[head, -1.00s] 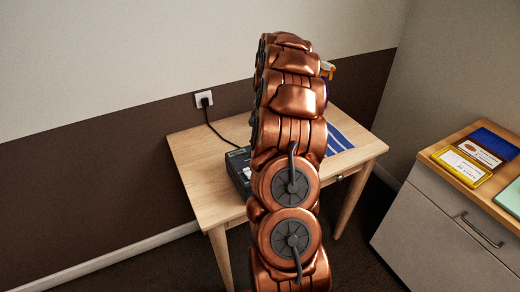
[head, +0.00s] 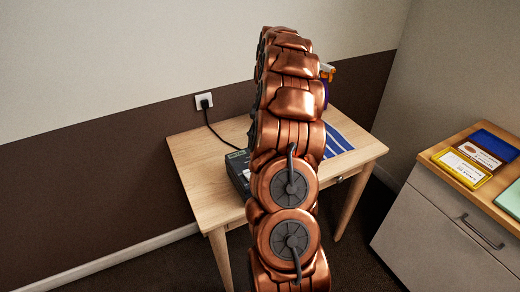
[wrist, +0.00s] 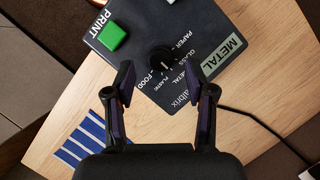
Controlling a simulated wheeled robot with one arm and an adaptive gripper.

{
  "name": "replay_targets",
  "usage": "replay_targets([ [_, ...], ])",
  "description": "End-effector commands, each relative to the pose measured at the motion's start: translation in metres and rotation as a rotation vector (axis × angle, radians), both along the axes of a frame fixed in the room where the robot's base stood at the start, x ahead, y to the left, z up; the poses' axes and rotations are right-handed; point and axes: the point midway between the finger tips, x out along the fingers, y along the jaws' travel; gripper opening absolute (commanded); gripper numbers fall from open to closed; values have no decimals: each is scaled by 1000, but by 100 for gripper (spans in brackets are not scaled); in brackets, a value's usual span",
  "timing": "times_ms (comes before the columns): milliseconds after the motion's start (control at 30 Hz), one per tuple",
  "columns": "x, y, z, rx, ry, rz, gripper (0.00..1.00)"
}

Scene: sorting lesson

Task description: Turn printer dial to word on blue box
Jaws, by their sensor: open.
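In the wrist view the dark printer (wrist: 190,25) lies below my gripper. It has a black round dial (wrist: 163,58) with a small light mark, and printed words around it, among them PAPER, GLASS, METAL, PLASTIC and FOOD. I cannot tell surely which word the mark points at. A label reading METAL (wrist: 223,54) shows at the printer's edge. My gripper (wrist: 161,78) is open, its fingers on either side of the dial's near side, with no clear contact. In the head view my arm hides most of the printer (head: 238,168). A blue box-like item (head: 496,142) lies on the cabinet; its wording is unreadable.
A green PRINT button (wrist: 112,36) sits on the printer's left. A blue-and-white striped item (head: 340,137) lies on the wooden table (head: 200,150). A black cord runs to the wall socket (head: 204,101). A yellow-framed card (head: 461,167) lies on the cabinet (head: 430,215) at right.

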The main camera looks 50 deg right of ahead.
Motion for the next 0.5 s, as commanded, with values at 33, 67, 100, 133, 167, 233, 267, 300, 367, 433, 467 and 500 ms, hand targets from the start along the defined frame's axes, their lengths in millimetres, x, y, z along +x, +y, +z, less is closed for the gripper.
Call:
replay_targets([
  [33, 2, -3, 6, -2, -2, 0, 55],
  [67, 2, -4, 9, -2, -2, 0, 55],
  [100, 3, -6, 14, -2, -2, 0, 55],
  [133, 4, -7, 17, -3, -3, 0, 55],
  [167, 4, -8, 20, -3, -3, 0, 55],
  [233, 5, -10, 26, -1, -2, 0, 55],
  [267, 6, -11, 29, -1, -2, 0, 55],
  [300, 6, -12, 32, -1, -2, 0, 55],
  [367, 7, -14, 35, -2, -2, 0, 55],
  [433, 8, -15, 39, -1, -2, 0, 55],
  [467, 8, -15, 40, -1, -2, 0, 55],
  [500, 8, -15, 41, -1, 0, 0, 55],
])
